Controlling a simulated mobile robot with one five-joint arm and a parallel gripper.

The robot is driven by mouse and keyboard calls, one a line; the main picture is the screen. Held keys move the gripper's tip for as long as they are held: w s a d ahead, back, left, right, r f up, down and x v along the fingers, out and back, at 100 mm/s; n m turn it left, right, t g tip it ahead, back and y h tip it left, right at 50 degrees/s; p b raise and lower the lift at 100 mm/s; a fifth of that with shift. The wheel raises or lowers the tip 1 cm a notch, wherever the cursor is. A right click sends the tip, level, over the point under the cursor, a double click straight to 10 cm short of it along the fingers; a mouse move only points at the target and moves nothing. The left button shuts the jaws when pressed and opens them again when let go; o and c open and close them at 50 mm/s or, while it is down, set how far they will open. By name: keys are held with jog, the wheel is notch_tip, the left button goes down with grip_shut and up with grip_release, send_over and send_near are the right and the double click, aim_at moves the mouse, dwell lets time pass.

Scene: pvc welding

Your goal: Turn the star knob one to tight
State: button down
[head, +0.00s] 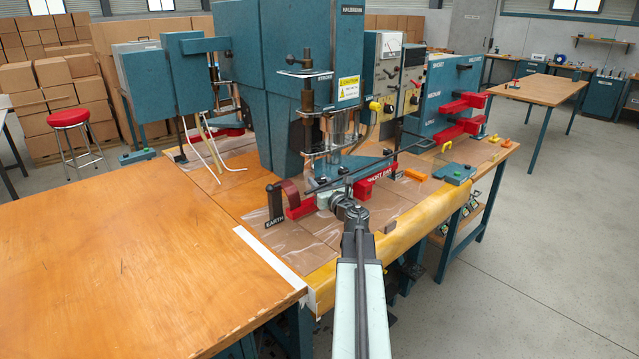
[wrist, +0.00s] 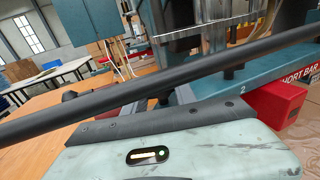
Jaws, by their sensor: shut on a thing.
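My gripper (head: 346,207) is at the front of the teal press (head: 262,70), low at the work table's near edge, between the EARTH sign and the red SHORT BAR block. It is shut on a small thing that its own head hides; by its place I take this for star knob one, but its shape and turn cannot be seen.
A long thin black rod (head: 372,172) slants across the press just above my gripper. The EARTH sign (head: 276,203) stands to the left, the red SHORT BAR block (head: 378,180) to the right; it also shows in the wrist view (wrist: 278,104). The left wooden table (head: 120,265) is clear.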

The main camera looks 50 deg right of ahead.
jog(key=m+g+h, duration=0.1)
jog(key=h, duration=0.1)
jog(key=m+g+h, duration=0.1)
jog(key=m+h, duration=0.1)
jog(key=shift+a+g+h, duration=0.1)
jog(key=shift+g+h, duration=0.2)
jog(key=shift+m+g+h, duration=1.9)
jog(key=shift+d, duration=0.2)
jog(key=c, duration=1)
grip_release()
jog(key=shift+s, duration=0.1)
